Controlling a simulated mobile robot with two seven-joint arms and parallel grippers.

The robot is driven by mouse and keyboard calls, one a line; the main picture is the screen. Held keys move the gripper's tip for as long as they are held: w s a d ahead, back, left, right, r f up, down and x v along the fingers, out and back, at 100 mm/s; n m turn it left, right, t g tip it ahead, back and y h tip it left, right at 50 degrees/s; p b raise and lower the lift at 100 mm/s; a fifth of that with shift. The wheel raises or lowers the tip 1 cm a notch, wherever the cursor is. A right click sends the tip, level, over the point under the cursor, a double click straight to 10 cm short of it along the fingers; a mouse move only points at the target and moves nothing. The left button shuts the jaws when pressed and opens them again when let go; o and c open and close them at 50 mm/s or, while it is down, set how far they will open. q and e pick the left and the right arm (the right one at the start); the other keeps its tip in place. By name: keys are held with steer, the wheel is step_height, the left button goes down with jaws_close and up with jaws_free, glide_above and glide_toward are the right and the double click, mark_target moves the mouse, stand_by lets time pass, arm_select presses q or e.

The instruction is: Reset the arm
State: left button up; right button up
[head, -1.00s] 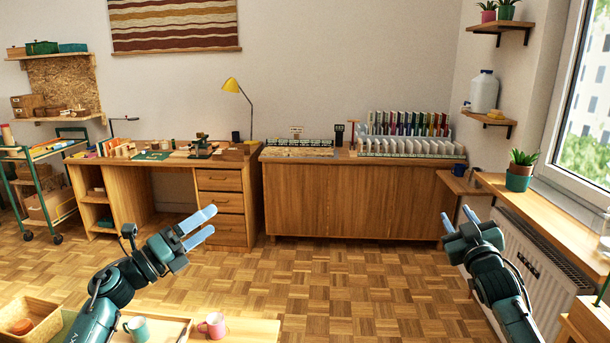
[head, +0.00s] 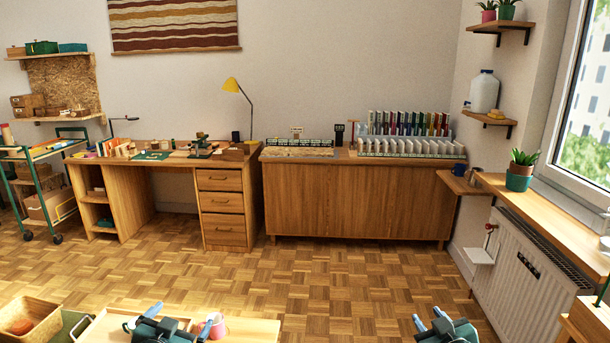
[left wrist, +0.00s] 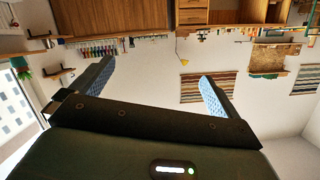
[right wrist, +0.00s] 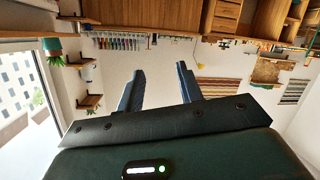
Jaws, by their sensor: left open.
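My left gripper (head: 180,317) is low in the head view, in front of the near table. Its two blue fingers are wide apart with nothing between them, as the left wrist view (left wrist: 157,72) shows. My right gripper (head: 429,317) is at the bottom edge of the head view, right of the near table and over the floor. Its fingers stand apart with an empty gap in the right wrist view (right wrist: 160,70), closer together than the left ones. Most of both arms is out of the head view.
The near table (head: 250,331) carries a pink mug (head: 217,326), partly hidden by my left gripper. A wicker basket (head: 40,312) is at lower left. The desk (head: 225,182) and sideboard (head: 350,200) stand far back. The parquet floor (head: 330,275) between is clear. A radiator (head: 520,280) is at right.

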arm_select(q)
steer(key=s+d+f+g+h, duration=0.1)
steer(key=s+d+f, duration=0.2)
steer(key=s, duration=0.6)
steer(key=s+d+f+g+h, duration=0.1)
steer(key=s+d+f, duration=0.3)
steer(key=s, duration=0.6)
steer(key=s+d+f+g, duration=0.2)
steer(key=s+d+f, duration=0.2)
steer(key=s, duration=0.6)
steer(key=shift+s+d+f+n+h, duration=0.15)
steer(key=shift+d+f+n+h, duration=0.2)
steer(key=shift+d, duration=0.6)
arm_select(e)
steer(key=s+a+f+g+y, duration=0.1)
steer(key=s+a+f, duration=0.2)
steer(key=s, duration=0.6)
steer(key=s+a+f+g+y, duration=0.1)
steer(key=s+a+f, duration=0.3)
steer(key=s, duration=0.6)
steer(key=s+a+f+g, duration=0.2)
steer(key=s+a+f, duration=0.2)
steer(key=s, duration=0.6)
steer(key=shift+s+a+f+m+y, duration=0.15)
steer(key=shift+a+f+m+y, duration=0.2)
steer(key=shift+a, duration=0.65)
arm_select(q)
steer(key=shift+r, duration=0.1)
arm_select(e)
steer(key=shift+r, duration=0.1)
